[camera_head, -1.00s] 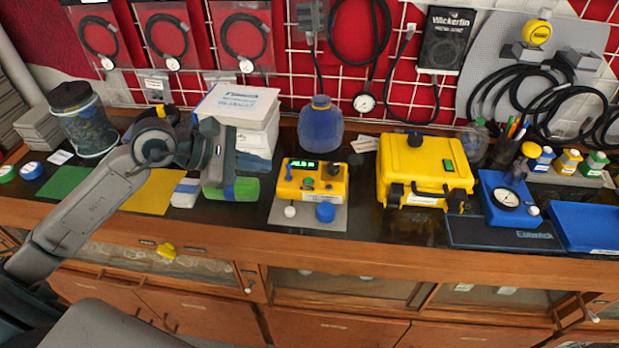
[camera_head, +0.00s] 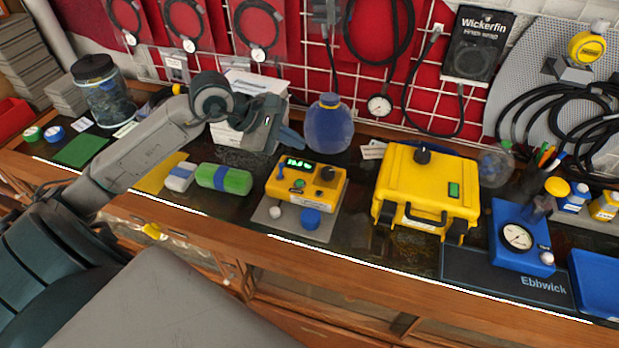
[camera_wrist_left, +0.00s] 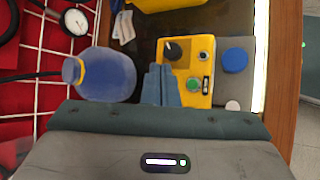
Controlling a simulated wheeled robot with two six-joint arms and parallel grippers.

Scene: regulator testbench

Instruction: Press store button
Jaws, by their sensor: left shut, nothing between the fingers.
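The yellow tester (camera_head: 308,196) stands on a grey plate on the bench, with a lit green display, a dark knob and small buttons on top. In the left wrist view, the tester (camera_wrist_left: 208,98) shows its knob (camera_wrist_left: 175,49), a green button (camera_wrist_left: 193,84) and a pale round part (camera_wrist_left: 203,56). No label is legible, so I cannot tell which is the store button. My left gripper (camera_head: 291,138) is shut and empty, behind and above the tester. In the left wrist view its fingers (camera_wrist_left: 160,86) overlap the tester's edge; contact is unclear. My right gripper is out of view.
A blue round flask (camera_head: 329,126) stands behind the tester, close to the left gripper. A yellow case (camera_head: 425,190) is to the right. A blue cap (camera_head: 311,217) lies on the plate in front. A green roll (camera_head: 224,179) and a white box stack are to the left.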

